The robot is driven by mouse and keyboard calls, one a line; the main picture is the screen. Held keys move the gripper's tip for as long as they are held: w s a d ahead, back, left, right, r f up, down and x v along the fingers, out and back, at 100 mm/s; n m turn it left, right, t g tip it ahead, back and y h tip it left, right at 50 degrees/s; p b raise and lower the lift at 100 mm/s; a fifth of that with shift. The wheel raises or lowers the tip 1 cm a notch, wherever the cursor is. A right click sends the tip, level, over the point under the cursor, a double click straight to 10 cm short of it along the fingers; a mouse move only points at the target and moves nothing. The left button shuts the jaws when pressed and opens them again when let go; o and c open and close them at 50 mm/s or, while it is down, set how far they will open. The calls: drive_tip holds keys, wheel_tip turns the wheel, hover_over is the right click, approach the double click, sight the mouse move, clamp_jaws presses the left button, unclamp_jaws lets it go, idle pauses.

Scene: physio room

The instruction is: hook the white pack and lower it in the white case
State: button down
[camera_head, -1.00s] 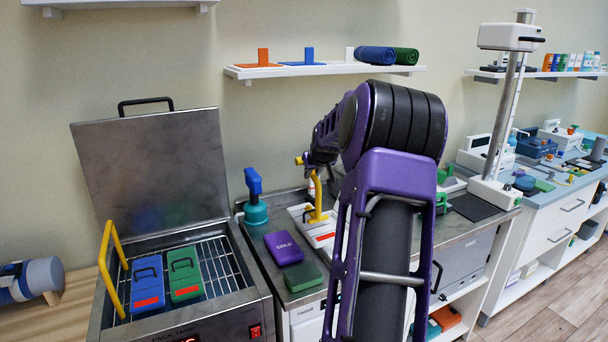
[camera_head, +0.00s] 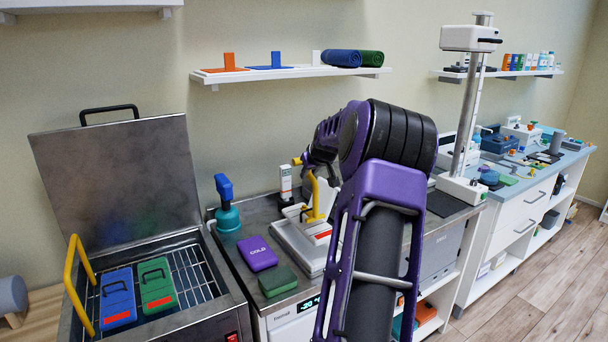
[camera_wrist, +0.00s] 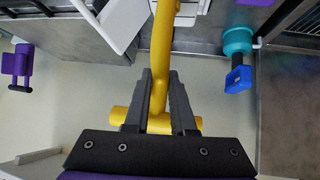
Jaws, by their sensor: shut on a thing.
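My gripper (camera_wrist: 162,95) is shut on the crossbar of a yellow hook tool (camera_wrist: 161,50), which also shows in the head view (camera_head: 315,200). The hook's shaft hangs down from my gripper over the counter. At its lower end is a white pack with a red label (camera_head: 319,235), partly hidden by my arm. It looks hung on the hook, but the contact is unclear. A white edge, likely the case, shows in the wrist view (camera_wrist: 124,22).
A purple COLD pack (camera_head: 257,253) and a green block (camera_head: 278,281) lie left of the case. A teal pot with a blue handle (camera_head: 226,213) stands behind them. The open pack tank (camera_head: 222,272) holds a blue pack (camera_head: 118,297) and a green pack (camera_head: 157,284).

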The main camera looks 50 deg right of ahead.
drive_tip(key=shift+r, duration=0.1)
drive_tip(key=shift+f+b, duration=0.7)
drive_tip(key=shift+f, duration=0.05)
drive_tip(key=shift+b, duration=0.3)
idle(2.1)
drive_tip(key=shift+f+b, duration=2.4)
drive_tip(key=shift+f, duration=0.9)
drive_tip(key=shift+b, duration=0.3)
drive_tip(key=shift+f, duration=0.1)
